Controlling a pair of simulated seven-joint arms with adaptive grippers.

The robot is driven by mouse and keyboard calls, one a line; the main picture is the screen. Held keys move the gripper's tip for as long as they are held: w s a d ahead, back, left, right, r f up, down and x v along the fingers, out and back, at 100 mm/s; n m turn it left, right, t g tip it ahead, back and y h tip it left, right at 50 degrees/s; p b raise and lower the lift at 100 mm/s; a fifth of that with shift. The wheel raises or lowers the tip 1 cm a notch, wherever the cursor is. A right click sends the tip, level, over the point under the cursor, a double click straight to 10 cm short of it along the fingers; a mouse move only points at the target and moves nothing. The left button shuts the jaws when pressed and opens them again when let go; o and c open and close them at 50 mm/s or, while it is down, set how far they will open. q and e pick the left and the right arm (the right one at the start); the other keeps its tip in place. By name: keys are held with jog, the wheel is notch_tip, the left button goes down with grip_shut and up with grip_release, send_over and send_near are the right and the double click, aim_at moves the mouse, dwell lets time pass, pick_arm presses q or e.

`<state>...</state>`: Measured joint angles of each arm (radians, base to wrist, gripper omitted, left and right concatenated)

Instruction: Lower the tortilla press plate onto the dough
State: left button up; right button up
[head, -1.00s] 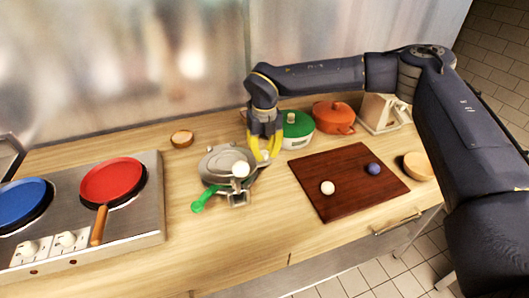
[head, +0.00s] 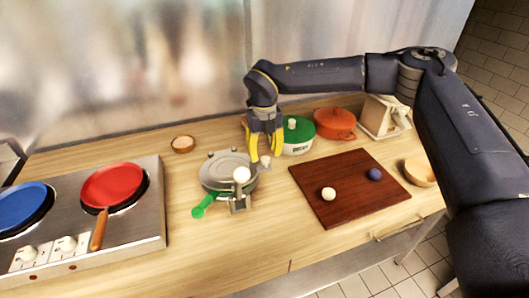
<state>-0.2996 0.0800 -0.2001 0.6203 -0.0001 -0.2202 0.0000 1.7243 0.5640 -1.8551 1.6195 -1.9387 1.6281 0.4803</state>
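The tortilla press (head: 224,165) is a round grey metal device on the wooden counter, left of the cutting board. A green handle (head: 205,205) sticks out at its front left. A white ball (head: 242,174) shows at its front right; I cannot tell whether it is dough or a knob. How far the plate is raised is unclear. My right gripper (head: 265,157) points down at the press's back right. Its yellow fingers are apart, with a small pale knob (head: 265,162) just below and between their tips; I see no grip on it. My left gripper is out of view.
A dark red cutting board (head: 345,200) carries a cream ball (head: 329,194) and a blue ball (head: 375,174). A stove with red (head: 112,185) and blue (head: 22,203) pans is left. Counter is clear in front.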

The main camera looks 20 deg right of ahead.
jog(key=shift+o, duration=0.4)
jog(key=shift+r, duration=0.1)
notch_tip(320, 180, up, 12)
dwell(0.4)
dwell(0.3)
